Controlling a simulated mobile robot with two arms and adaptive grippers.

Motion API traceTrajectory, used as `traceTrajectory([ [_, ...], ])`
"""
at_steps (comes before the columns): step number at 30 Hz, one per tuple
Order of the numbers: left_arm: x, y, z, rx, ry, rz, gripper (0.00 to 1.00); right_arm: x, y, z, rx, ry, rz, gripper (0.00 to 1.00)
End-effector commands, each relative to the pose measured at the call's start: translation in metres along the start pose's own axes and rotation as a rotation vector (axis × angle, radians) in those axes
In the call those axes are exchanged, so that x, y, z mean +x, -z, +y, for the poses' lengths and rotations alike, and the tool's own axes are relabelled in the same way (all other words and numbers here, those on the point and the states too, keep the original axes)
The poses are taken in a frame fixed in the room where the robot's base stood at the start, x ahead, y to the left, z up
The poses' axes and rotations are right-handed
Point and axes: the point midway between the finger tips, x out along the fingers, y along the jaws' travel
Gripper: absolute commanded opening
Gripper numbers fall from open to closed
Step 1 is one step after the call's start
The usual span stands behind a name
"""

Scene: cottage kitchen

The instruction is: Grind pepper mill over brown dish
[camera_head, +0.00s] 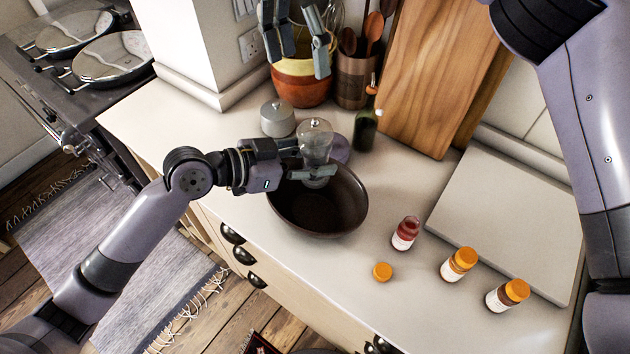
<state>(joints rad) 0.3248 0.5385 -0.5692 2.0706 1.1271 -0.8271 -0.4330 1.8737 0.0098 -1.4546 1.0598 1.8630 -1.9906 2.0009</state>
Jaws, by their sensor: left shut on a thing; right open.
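The brown dish (338,216) is a dark, round, empty-looking bowl near the front edge of the counter. The pepper mill (316,138) is clear with a small knob on top, and stands roughly upright above the back left part of the dish. My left gripper (318,174) is shut on the pepper mill from the left, with its fingers around the lower part. The mill's bottom end is partly hidden by the fingers. My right gripper (298,40) is at the top edge, open and empty, in front of the pots and well behind the mill.
A lidded metal pot (277,118) and a dark green bottle (366,130) stand behind the dish. Spice jars (405,233) and an orange lid (382,271) are at the right. A wooden board (432,75) leans on the wall. A pale slab (510,220) lies at right.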

Motion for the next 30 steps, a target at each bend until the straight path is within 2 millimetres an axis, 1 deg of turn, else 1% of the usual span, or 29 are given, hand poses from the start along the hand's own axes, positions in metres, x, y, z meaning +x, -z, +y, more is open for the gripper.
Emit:
traceTrajectory([
  [2, 0.0, 0.001, 0.0, 0.001, 0.0, 0.002, 0.12, -0.001, 0.004, -0.013, -0.023, 0.06, 0.016, 0.69],
  [4, 0.0, 0.001, 0.0, 0.001, 0.0, 0.002, 0.12, -0.003, 0.009, -0.034, -0.064, 0.153, 0.046, 0.69],
  [5, 0.0, 0.001, 0.0, 0.001, 0.0, 0.002, 0.12, -0.005, 0.012, -0.045, -0.089, 0.205, 0.065, 0.69],
  [6, 0.0, 0.001, 0.0, 0.0, 0.0, 0.002, 0.12, -0.01, 0.018, -0.062, -0.129, 0.28, 0.099, 0.69],
  [8, 0.0, 0.001, 0.0, 0.001, 0.0, 0.002, 0.12, -0.021, 0.027, -0.089, -0.204, 0.403, 0.169, 0.69],
  [9, 0.0, 0.001, 0.0, 0.001, 0.0, 0.002, 0.12, -0.031, 0.034, -0.107, -0.261, 0.487, 0.227, 0.69],
  [11, 0.0, 0.001, 0.0, 0.001, 0.0, 0.002, 0.12, -0.05, 0.043, -0.133, -0.354, 0.607, 0.327, 0.69],
  [12, 0.0, 0.001, 0.0, 0.001, 0.0, 0.002, 0.12, -0.065, 0.048, -0.148, -0.42, 0.683, 0.401, 0.69],
  [14, 0.0, 0.001, 0.0, 0.001, 0.0, 0.002, 0.12, -0.089, 0.054, -0.169, -0.523, 0.785, 0.525, 0.69],
  [15, 0.0, 0.001, 0.0, 0.001, 0.0, 0.002, 0.12, -0.107, 0.056, -0.18, -0.595, 0.847, 0.614, 0.69],
  [17, 0.0, 0.001, 0.0, 0.001, 0.0, 0.002, 0.12, -0.135, 0.057, -0.195, -0.708, 0.93, 0.759, 0.69],
  [18, 0.0, 0.001, 0.0, 0.001, 0.0, 0.002, 0.12, -0.154, 0.056, -0.203, -0.785, 0.977, 0.861, 0.69],
  [20, 0.0, 0.001, 0.0, 0.001, 0.0, 0.002, 0.12, -0.182, 0.051, -0.211, -0.903, 1.037, 1.024, 0.69],
  [21, 0.0, 0.001, 0.0, 0.001, 0.0, 0.002, 0.12, -0.201, 0.045, -0.215, -0.984, 1.07, 1.138, 0.69],
  [23, 0.0, 0.001, 0.0, 0.001, 0.0, 0.002, 0.12, -0.227, 0.033, -0.218, -1.106, 1.104, 1.317, 0.69],
  [24, 0.0, 0.001, 0.0, 0.001, 0.0, 0.002, 0.12, -0.243, 0.024, -0.218, -1.189, 1.119, 1.441, 0.69],
  [26, 0.0, 0.001, 0.0, 0.001, 0.0, 0.002, 0.12, -0.264, 0.006, -0.216, -1.313, 1.126, 1.632, 0.69],
  [27, 0.0, 0.001, 0.0, 0.001, 0.0, 0.002, 0.12, -0.276, -0.007, -0.213, -1.396, 1.121, 1.762, 0.69],
  [29, 0.0, 0.001, 0.0, 0.001, 0.0, 0.002, 0.12, -0.289, -0.029, -0.208, -1.521, 1.1, 1.962, 0.69],
  [30, 0.0, 0.001, 0.0, 0.001, 0.0, 0.002, 0.12, -0.295, -0.044, -0.203, -1.603, 1.076, 2.098, 0.69],
])
